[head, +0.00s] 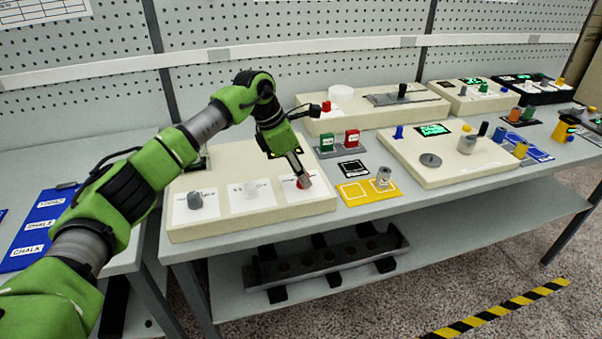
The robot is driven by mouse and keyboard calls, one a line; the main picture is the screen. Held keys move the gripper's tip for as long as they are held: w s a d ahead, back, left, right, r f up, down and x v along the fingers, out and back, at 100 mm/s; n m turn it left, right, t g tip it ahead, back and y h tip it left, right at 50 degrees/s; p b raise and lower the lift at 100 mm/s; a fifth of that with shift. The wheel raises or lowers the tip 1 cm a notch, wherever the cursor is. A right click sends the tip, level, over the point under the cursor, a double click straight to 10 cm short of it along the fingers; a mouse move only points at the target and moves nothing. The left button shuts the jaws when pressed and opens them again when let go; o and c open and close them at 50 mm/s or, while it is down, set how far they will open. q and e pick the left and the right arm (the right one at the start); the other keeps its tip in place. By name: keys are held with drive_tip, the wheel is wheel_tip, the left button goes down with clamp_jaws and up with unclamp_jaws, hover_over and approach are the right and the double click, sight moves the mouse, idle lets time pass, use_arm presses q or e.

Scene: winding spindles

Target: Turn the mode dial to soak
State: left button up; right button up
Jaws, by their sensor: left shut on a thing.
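A cream panel (232,226) lies at the near left of the bench and carries three dials on white label cards. The card lettering is too small to read, so I cannot tell which is the mode dial or where soak is. My right gripper is not in view.
Right of the panel lie a yellow mat (368,191) with a small metal piece and a red and a green block (327,142). Another cream panel (460,163) with a grey disc lies farther right. A dark rack (325,263) sits on the lower shelf.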

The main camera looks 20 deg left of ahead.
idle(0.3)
use_arm(q)
drive_tip(key=o, duration=1.1)
drive_tip(key=v, duration=1.2)
drive_tip(key=shift+w, duration=0.1)
